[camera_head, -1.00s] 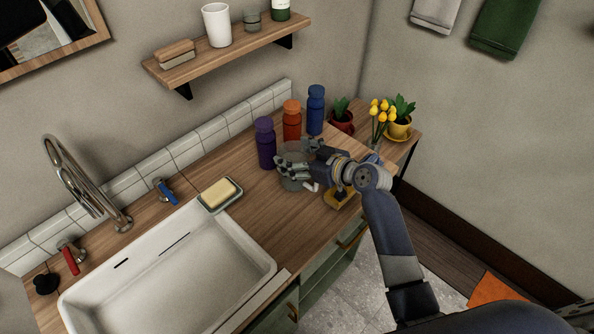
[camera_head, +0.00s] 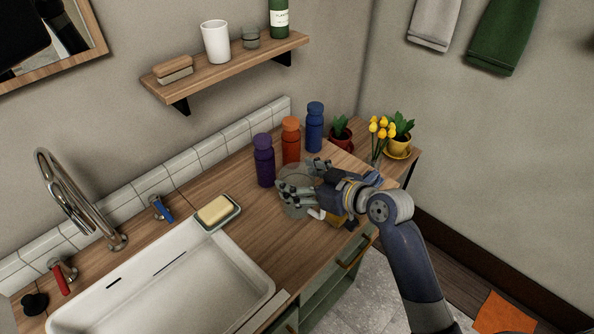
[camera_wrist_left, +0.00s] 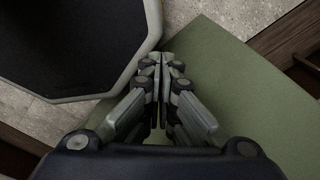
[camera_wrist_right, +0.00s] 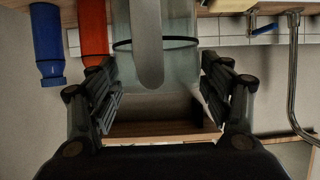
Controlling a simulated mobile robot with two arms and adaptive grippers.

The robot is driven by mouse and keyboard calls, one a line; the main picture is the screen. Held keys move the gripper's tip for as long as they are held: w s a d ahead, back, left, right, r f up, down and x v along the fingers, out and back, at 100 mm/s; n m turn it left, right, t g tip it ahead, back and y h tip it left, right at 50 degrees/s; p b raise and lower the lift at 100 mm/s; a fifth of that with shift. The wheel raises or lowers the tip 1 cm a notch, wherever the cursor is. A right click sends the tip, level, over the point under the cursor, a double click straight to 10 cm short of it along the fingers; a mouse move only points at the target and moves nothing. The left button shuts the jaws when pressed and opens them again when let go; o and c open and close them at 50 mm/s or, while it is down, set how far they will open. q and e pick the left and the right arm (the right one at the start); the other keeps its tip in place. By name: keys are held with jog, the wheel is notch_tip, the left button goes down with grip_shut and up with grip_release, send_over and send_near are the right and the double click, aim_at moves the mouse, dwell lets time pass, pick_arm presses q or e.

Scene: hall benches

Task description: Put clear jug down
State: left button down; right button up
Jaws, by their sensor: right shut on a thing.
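The clear jug (camera_head: 294,207) is over the wooden counter, in front of the purple bottle (camera_head: 264,163). My right gripper (camera_head: 303,178) is shut on it, with the fingers across its upper part. In the right wrist view the jug (camera_wrist_right: 184,68) appears upside down between the fingers, with its grey handle (camera_wrist_right: 147,45) toward the camera. The jug looks upright and close to the counter; I cannot tell whether its base touches. My left gripper (camera_wrist_left: 160,62) shows only in the left wrist view, its fingers together and empty.
An orange bottle (camera_head: 291,142) and a blue bottle (camera_head: 314,128) stand behind the jug. A soap dish (camera_head: 226,221) and white sink (camera_head: 255,291) lie to the left. Wooden counter (camera_head: 238,181) is bare between soap and jug. Potted plants stand at the far right.

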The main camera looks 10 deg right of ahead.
jog(key=s+r+b, duration=0.1)
jog(key=s+b, duration=0.1)
jog(key=s, duration=0.8)
jog(key=s+d+r+n+g+y, duration=0.3)
jog(key=s+d+r+n, duration=0.1)
jog(key=d, duration=0.2)
jog(key=shift+s+d+r+y, duration=0.15)
jog(key=shift+s+d+y, duration=0.2)
jog(key=shift+s+y, duration=0.05)
dwell(0.3)
